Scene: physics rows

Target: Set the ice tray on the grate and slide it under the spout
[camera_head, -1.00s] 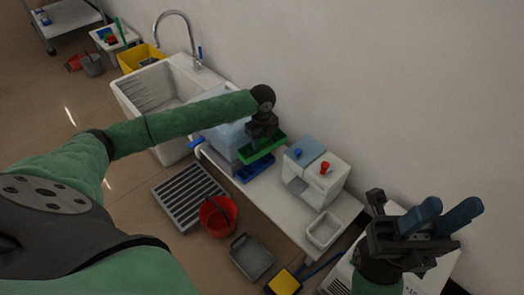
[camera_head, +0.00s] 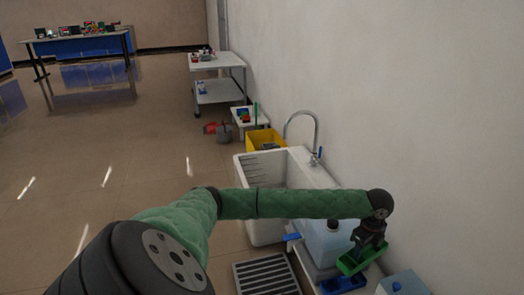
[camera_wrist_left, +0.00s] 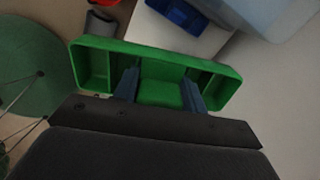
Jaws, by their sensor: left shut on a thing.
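The green tray (camera_head: 350,268), which I take as the ice tray, is held by my left gripper (camera_head: 364,250) above the white counter beside the wall. In the left wrist view the blue fingers straddle a middle wall of the tray (camera_wrist_left: 222,90); its compartments look empty. A grey slatted grate (camera_head: 266,274) lies on the floor in front, left of the tray. A curved metal spout (camera_head: 316,128) rises behind the white sink (camera_head: 243,185). The dispenser (camera_head: 404,284) is cut off at the bottom right. My right gripper is out of view.
A pale blue tank (camera_head: 328,243) stands close left of my left gripper. A blue tray (camera_head: 345,284) lies below the green tray. A yellow bin (camera_head: 262,138), a small white table (camera_head: 246,122) and a shelf cart (camera_head: 217,62) stand farther back. The floor at left is clear.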

